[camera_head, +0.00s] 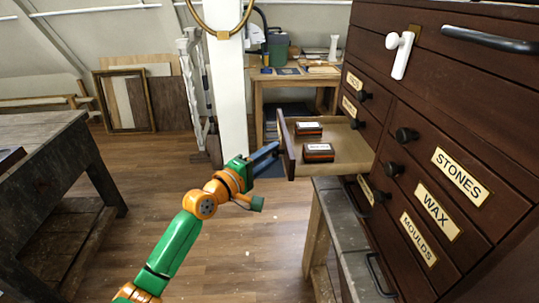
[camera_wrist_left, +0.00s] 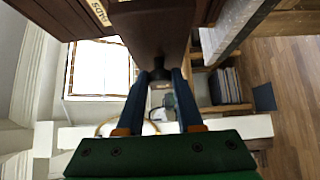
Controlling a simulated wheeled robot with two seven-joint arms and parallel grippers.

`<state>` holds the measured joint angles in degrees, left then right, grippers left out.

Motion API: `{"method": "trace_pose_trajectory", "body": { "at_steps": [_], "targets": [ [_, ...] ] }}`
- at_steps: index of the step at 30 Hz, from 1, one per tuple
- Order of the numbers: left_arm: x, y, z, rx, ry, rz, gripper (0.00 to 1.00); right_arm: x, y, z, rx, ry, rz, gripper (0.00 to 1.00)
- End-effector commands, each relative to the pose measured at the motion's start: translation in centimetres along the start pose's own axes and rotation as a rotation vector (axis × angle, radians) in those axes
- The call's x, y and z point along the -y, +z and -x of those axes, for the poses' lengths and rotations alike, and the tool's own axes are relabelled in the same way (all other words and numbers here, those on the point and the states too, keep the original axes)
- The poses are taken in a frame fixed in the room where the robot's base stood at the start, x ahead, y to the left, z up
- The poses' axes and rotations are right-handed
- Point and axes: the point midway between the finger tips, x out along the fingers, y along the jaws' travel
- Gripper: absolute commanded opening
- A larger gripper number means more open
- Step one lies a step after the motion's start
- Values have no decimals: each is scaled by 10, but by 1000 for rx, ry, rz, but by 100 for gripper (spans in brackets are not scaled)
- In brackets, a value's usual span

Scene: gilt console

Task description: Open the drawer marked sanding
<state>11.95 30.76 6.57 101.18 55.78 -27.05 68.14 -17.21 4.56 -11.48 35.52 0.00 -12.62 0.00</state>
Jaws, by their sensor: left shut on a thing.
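An open drawer (camera_head: 345,148) sticks out to the left from the dark wooden cabinet (camera_head: 470,110). Two small dark boxes with pale labels, a rear box (camera_head: 309,128) and a front box (camera_head: 318,153), lie inside it. Its front panel (camera_head: 288,153) is seen nearly edge-on, so I cannot read its label. My left gripper (camera_head: 273,151) is at the outer face of this panel. In the left wrist view, the blue fingers (camera_wrist_left: 159,88) are shut on a dark round knob (camera_wrist_left: 160,74). My right gripper is not in view.
Closed drawers marked stones (camera_head: 459,173), wax (camera_head: 437,211) and moulds (camera_head: 418,239) are at right. A white lever handle (camera_head: 401,55) sticks out above. A grey bench (camera_head: 345,235) stands below the open drawer. A white post (camera_head: 228,95) rises behind my gripper. Floor at left is clear.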

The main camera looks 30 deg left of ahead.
Motion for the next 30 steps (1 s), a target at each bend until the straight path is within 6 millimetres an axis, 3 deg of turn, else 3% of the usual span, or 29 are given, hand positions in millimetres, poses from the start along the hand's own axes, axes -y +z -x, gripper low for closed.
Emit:
{"method": "trace_pose_trajectory", "body": {
  "at_steps": [5,6,8,9,19,30],
  "targets": [
    [-2,-1,0,-3,6,-3,0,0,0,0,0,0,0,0],
    [-2,-1,0,-3,6,-3,46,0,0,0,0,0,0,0],
    [-2,-1,0,-3,6,-3,62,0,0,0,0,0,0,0],
    [-2,-1,0,-2,5,-3,64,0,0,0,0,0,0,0],
    [0,0,6,-1,3,-1,64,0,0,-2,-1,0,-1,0],
    [2,-1,67,-2,1,-1,64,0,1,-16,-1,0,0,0]
  ]
}}
